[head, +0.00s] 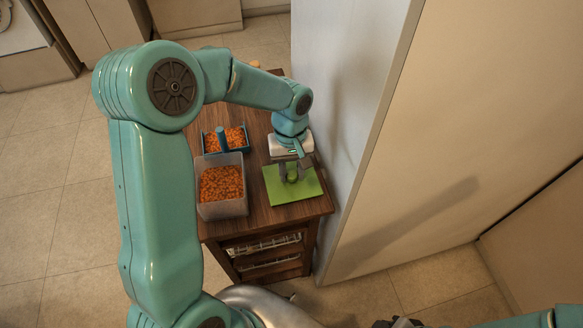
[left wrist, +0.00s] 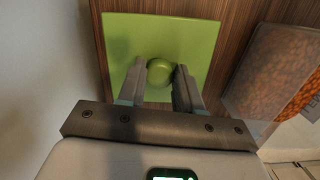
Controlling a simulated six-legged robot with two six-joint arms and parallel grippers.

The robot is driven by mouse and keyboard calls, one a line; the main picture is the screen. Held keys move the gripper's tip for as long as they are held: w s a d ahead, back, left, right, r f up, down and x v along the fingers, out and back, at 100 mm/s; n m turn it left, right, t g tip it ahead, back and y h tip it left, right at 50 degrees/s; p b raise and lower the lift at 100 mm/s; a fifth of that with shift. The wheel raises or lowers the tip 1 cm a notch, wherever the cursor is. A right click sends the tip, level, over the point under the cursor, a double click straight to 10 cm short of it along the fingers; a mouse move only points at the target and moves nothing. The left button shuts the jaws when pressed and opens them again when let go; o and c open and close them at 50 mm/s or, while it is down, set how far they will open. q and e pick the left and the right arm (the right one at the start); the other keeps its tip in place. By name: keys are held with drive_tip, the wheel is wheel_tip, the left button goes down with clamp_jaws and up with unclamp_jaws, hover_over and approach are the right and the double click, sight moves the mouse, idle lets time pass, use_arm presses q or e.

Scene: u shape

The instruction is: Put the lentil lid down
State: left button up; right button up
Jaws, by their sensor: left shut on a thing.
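The lentil lid (head: 280,189) is a flat green square with a round green knob (left wrist: 160,72) in its middle. It is at the front right of the wooden cart top, level as far as I can see. I cannot tell whether it touches the wood or is just above it. My left gripper (head: 292,174) points down over the lid and is shut on the knob, with one finger on each side in the left wrist view (left wrist: 160,80). An open clear container of orange lentils (head: 221,206) stands left of the lid. My right gripper's fingers do not show.
Behind the lentil container is a blue-rimmed tray (head: 247,149) of lentils with an upright blue handle (head: 222,139). The wooden cart (head: 252,221) stands against a pale wall panel (head: 346,140) close on the right. Bare wood shows between container and lid.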

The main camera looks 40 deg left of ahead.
use_arm(q)
drive_tip(key=shift+d, duration=0.1)
drive_tip(key=shift+f, duration=0.2)
drive_tip(key=o, duration=1)
drive_tip(key=shift+r, duration=0.1)
drive_tip(key=r, duration=0.8)
drive_tip(key=w+a+r, duration=0.1)
drive_tip(key=r, duration=0.3)
drive_tip(key=shift+r, duration=0.15)
